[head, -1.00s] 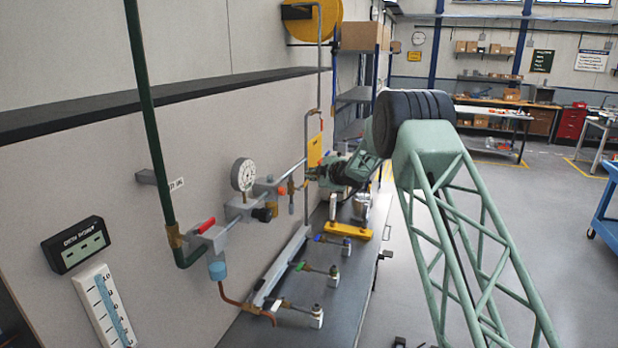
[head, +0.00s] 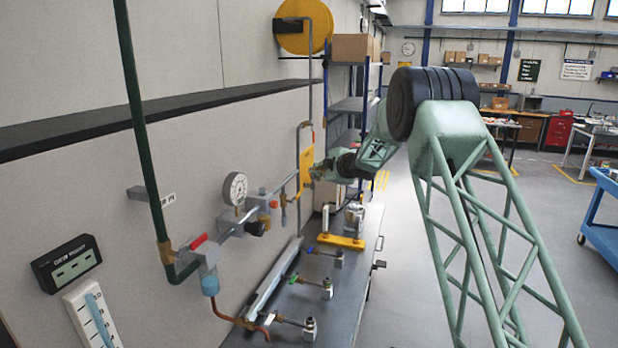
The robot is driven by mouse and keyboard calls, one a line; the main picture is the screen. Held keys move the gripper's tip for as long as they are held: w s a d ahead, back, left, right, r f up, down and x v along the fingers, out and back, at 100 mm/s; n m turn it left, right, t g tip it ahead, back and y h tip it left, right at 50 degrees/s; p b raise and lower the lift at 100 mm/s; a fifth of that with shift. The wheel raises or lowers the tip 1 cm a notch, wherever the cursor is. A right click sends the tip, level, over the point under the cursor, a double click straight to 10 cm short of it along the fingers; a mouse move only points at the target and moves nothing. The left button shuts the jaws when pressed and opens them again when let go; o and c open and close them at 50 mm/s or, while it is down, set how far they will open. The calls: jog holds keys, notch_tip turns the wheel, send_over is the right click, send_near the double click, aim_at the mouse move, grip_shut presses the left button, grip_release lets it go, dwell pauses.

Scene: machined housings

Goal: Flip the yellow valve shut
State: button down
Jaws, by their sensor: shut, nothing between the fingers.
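A yellow flat part (head: 307,166) stands upright on the vertical pipe at the far end of the wall line; I cannot tell whether it is the valve's lever or a plate. My gripper (head: 318,172) is just right of it, small and partly blended with the wrist. It is shut with nothing held. I cannot tell whether it touches the yellow part. No other clearly yellow valve handle shows.
A red-handled valve (head: 198,242) and a round gauge (head: 235,188) sit along the wall pipe. A yellow block (head: 341,241) lies farther back.

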jog(key=shift+s+d+r, duration=0.25)
jog(key=shift+d+r, duration=0.45)
jog(key=shift+r, duration=0.05)
